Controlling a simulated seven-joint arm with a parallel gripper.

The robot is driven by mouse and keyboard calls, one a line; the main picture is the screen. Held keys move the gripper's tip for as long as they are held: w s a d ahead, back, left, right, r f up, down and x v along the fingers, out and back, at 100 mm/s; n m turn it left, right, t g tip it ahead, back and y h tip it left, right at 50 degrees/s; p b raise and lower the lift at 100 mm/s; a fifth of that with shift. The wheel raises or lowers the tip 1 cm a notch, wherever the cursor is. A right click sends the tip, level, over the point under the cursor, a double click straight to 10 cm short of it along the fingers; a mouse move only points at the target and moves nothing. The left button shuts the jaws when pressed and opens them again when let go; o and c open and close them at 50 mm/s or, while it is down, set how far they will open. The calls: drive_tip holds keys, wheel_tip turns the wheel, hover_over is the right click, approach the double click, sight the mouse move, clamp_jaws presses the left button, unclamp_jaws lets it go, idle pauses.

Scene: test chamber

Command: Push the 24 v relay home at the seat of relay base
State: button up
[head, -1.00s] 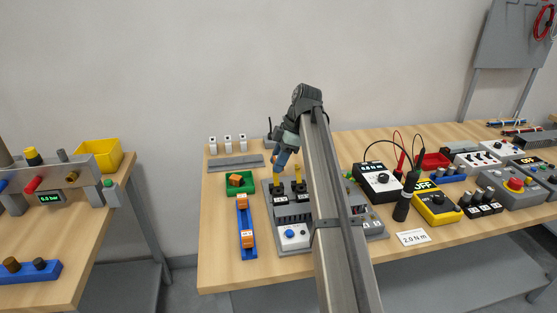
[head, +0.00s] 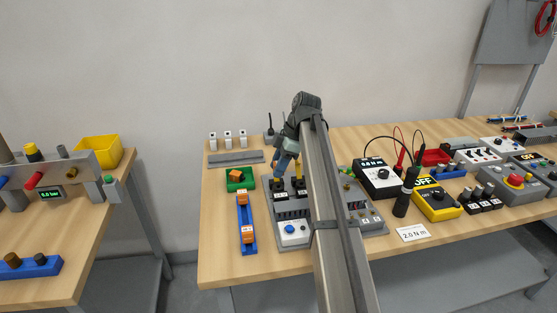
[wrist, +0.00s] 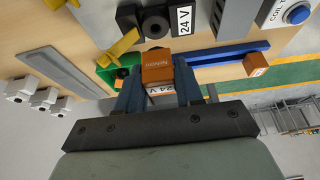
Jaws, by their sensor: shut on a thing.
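My gripper (head: 282,172) is shut on the orange 24 V relay (wrist: 157,67), which sits between the blue fingers in the wrist view. The relay's white 24 V label faces the wrist. In the head view the relay is not clearly visible. The black relay base (head: 280,195) with a yellow lever stands on the grey panel, just below my gripper. In the wrist view the base (wrist: 153,25) and its 24 V label lie beyond the relay. The relay looks apart from the base; the gap is hard to judge.
A blue rail (head: 242,214) with orange blocks lies left of the panel, and a green tray (head: 231,187) behind it. A second black base (head: 301,194) with a yellow lever is close on the right. A grey bar (head: 236,157) and white blocks (head: 228,138) stand at the back.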

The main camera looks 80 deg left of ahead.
drive_tip(key=shift+f, duration=1.2)
drive_tip(key=shift+f, duration=1.1)
idle(0.8)
drive_tip(key=o, duration=1.1)
drive_tip(key=shift+o, duration=0.2)
drive_tip(key=shift+a, duration=0.1)
drive_tip(key=shift+r, duration=0.1)
drive_tip(key=shift+w+a+r, duration=0.1)
drive_tip(key=shift+r, duration=0.1)
drive_tip(key=v, duration=1.3)
drive_tip(key=shift+d, duration=0.35)
